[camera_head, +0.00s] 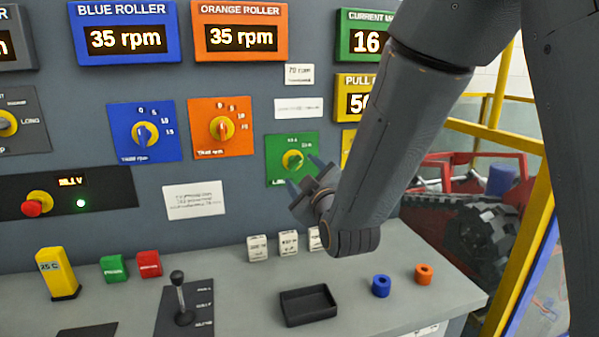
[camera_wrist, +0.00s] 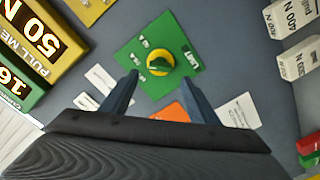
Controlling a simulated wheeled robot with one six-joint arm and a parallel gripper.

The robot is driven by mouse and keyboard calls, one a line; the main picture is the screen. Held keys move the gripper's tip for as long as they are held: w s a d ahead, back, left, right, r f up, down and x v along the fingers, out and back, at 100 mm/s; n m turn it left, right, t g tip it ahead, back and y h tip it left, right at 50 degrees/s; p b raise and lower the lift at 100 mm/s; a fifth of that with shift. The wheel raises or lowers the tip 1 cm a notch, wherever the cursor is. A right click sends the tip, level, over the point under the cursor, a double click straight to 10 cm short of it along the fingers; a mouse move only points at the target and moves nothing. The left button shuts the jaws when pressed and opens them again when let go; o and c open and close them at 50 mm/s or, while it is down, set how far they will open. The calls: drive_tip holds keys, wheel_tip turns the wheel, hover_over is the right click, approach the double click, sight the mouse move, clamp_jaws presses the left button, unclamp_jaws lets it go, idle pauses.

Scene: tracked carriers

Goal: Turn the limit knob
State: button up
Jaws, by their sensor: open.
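The plate (camera_wrist: 128,57) carries the word LIMIT and small scale marks. My gripper (camera_head: 304,173) is open and empty, just in front of the plate in the head view. In the wrist view my gripper (camera_wrist: 162,84) has its two fingers apart, one on each side below the knob. No contact shows.
A blue-plate knob (camera_head: 145,134) and an orange-plate knob (camera_head: 221,128) sit left on the panel. Below, the grey desk holds white weight blocks (camera_head: 289,243), a black tray (camera_head: 308,306), a lever (camera_head: 180,290) and blue and orange rings. A yellow frame (camera_head: 520,240) stands at right.

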drive_tip(key=shift+v, duration=1.55)
drive_tip(key=s+d+f+m+g+h, duration=0.2)
drive_tip(key=s+d+f+m+g, duration=0.15)
drive_tip(key=d+f, duration=0.3)
drive_tip(key=s+d+f+m+g+h, duration=0.25)
drive_tip(key=d+f+m+g, duration=0.2)
drive_tip(key=f, duration=0.25)
drive_tip(key=s+d+f+m+g, duration=0.1)
drive_tip(key=s+d, duration=0.1)
drive_tip(key=s, duration=0.1)
drive_tip(key=s+d+f+m+g, duration=0.1)
drive_tip(key=s+f+g, duration=0.1)
drive_tip(key=s, duration=0.1)
drive_tip(key=s+d+f+m+g, duration=0.1)
drive_tip(key=s+d+g, duration=0.1)
drive_tip(key=s, duration=0.1)
drive_tip(key=shift+s+d+f, duration=0.2)
drive_tip(key=shift+d+f, duration=0.15)
drive_tip(key=s+d+f+m+g, duration=0.1)
drive_tip(key=s+g, duration=0.3)
drive_tip(key=s, duration=0.4)
drive_tip(key=shift+s+f, duration=0.35)
drive_tip(key=shift+f, duration=0.05)
drive_tip(key=shift+h, duration=0.25)
